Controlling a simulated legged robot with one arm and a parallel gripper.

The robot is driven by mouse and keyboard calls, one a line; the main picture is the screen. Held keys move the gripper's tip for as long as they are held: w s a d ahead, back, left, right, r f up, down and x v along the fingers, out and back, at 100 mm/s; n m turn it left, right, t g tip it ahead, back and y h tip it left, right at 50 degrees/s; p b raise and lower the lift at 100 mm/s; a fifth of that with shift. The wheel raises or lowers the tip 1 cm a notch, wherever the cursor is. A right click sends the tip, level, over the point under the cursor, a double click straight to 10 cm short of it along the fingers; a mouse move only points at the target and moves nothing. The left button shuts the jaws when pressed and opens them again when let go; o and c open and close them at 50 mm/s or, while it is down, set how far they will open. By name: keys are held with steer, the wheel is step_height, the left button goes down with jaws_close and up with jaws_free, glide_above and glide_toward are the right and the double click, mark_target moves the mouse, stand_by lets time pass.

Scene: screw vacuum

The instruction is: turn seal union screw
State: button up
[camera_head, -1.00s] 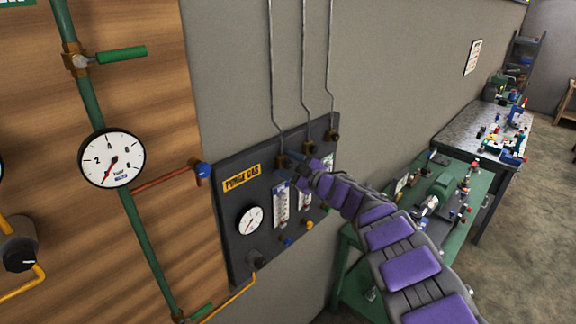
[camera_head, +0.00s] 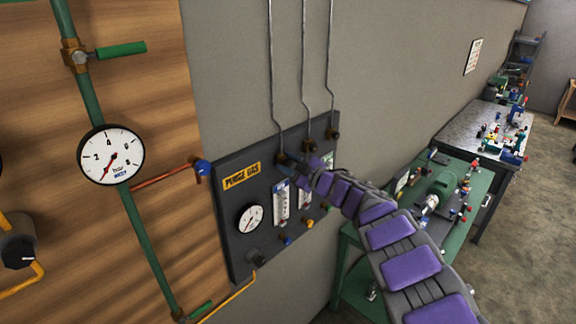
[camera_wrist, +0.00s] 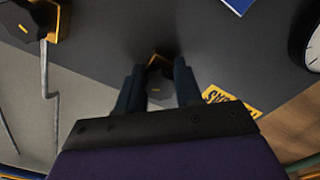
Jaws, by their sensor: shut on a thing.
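The seal union screw (camera_wrist: 159,94) is a dark faceted knob or nut with brass behind it, on the dark panel. In the wrist view it sits between the two fingers of my gripper (camera_wrist: 158,80), which is shut on it. In the head view my gripper (camera_head: 296,165) reaches the leftmost top fitting of the purge gas panel (camera_head: 232,215), below a thin grey pipe (camera_head: 271,70).
More top fittings stand to the right, one dark with brass (camera_head: 332,134). The panel carries a gauge (camera_head: 249,218) and glass flow tubes (camera_head: 281,203). A wooden board with a larger gauge (camera_head: 110,154) is at left. A green bench (camera_head: 465,215) stands at right.

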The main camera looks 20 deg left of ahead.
steer(key=n+b, duration=0.3)
steer(key=n, duration=0.1)
steer(key=shift+f, duration=0.15)
steer(key=o, duration=1)
steer(key=shift+d, duration=0.15)
steer(key=b+v, duration=0.2)
steer(key=v, duration=1.5)
